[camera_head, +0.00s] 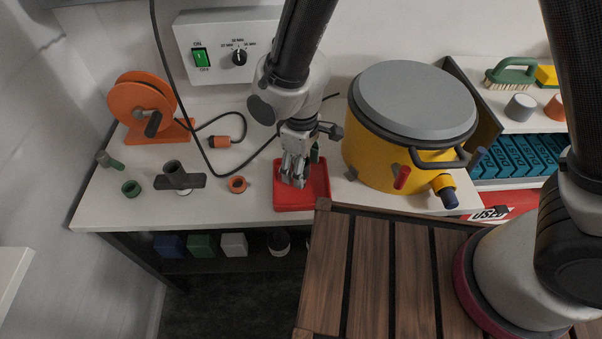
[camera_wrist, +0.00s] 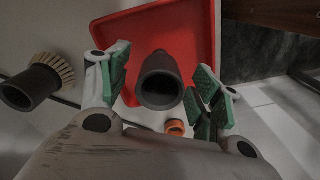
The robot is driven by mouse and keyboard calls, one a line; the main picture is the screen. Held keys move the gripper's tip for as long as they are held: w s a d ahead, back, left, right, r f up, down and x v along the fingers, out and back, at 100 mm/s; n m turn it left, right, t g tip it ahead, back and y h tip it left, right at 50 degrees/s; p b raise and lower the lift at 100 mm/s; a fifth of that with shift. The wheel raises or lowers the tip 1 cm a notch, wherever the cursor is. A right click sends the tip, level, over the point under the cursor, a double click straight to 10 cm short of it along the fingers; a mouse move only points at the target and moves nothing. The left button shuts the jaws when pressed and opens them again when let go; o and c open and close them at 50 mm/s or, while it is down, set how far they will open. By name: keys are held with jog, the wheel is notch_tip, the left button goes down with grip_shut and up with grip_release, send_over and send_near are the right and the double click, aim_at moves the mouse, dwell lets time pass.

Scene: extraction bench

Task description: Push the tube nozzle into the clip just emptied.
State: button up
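The tube nozzle (camera_wrist: 161,82), a dark grey tube with its round mouth facing the camera, shows between my fingers in the wrist view, over the red tray (camera_wrist: 197,30). My gripper (camera_wrist: 162,88) is open around it, with narrow gaps beside its green pads and no clear contact. In the head view my gripper (camera_head: 294,183) points down into the red tray (camera_head: 296,207) and hides the nozzle. I cannot tell which clip is empty.
A dark flat-based fitting (camera_head: 178,179), a green ring (camera_head: 131,188) and an orange ring (camera_head: 237,184) lie left of the tray. An orange reel (camera_head: 140,104) stands at the back left. A round brush (camera_wrist: 35,86) is close by in the wrist view. A slatted wooden top (camera_head: 385,265) lies in front.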

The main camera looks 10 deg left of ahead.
jog(key=shift+r, duration=0.1)
jog(key=c, duration=1.3)
